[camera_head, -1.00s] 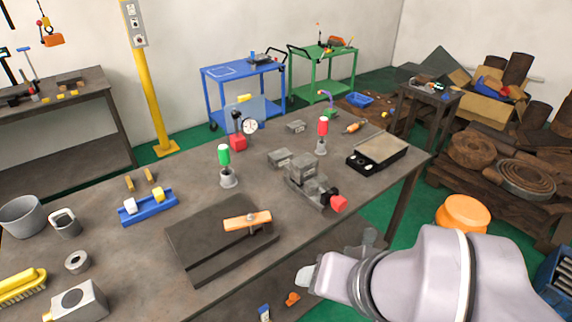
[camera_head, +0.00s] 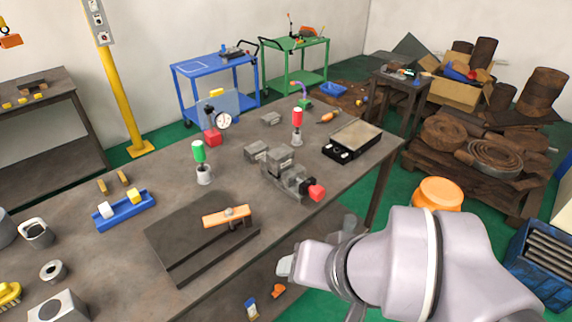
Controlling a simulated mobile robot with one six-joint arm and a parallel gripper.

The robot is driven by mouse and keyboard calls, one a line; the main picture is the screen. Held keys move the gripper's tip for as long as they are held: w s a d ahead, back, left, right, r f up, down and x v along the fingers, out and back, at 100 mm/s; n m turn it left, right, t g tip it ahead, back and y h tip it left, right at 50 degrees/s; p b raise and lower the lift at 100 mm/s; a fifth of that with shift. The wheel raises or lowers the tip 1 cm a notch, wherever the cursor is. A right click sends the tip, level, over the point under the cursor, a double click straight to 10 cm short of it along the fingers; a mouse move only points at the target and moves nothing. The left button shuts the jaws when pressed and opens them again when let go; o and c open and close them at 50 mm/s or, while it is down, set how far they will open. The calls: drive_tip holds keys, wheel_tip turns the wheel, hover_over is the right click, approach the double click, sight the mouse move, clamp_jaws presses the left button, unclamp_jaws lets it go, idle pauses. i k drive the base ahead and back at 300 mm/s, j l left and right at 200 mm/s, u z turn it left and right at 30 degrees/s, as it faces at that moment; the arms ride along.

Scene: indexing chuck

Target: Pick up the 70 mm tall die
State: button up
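No die can be told by its height from this view. Several grey metal blocks are on the table: one (camera_head: 257,151) left of the vise, one (camera_head: 271,119) farther back, and a block with a round hole (camera_head: 58,307) at the front left. Another grey block (camera_head: 280,158) sits at the vise (camera_head: 292,184) with the red end. My arm comes in from the lower right, in front of the table edge. A grey part that looks like my gripper (camera_head: 349,226) shows partly behind the arm, apart from all blocks; its fingers are hidden.
The table (camera_head: 110,258) also carries a dark plate (camera_head: 180,240) with an orange bar, a blue holder (camera_head: 124,212), green-topped (camera_head: 199,153) and red-topped (camera_head: 297,118) pieces, and a black-edged tray (camera_head: 352,139). An orange-topped stool (camera_head: 440,194) stands right of the table.

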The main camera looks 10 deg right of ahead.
sight(281, 158)
drive_tip(key=i+l+u, duration=0.25)
drive_tip(key=u, duration=0.15)
drive_tip(key=i+l+u, duration=0.2)
drive_tip(key=l+u, duration=0.2)
drive_tip(key=i+l+u, duration=0.15)
drive_tip(key=l+u, duration=0.7)
drive_tip(key=i+l+u, duration=0.1)
drive_tip(key=l+u, duration=0.3)
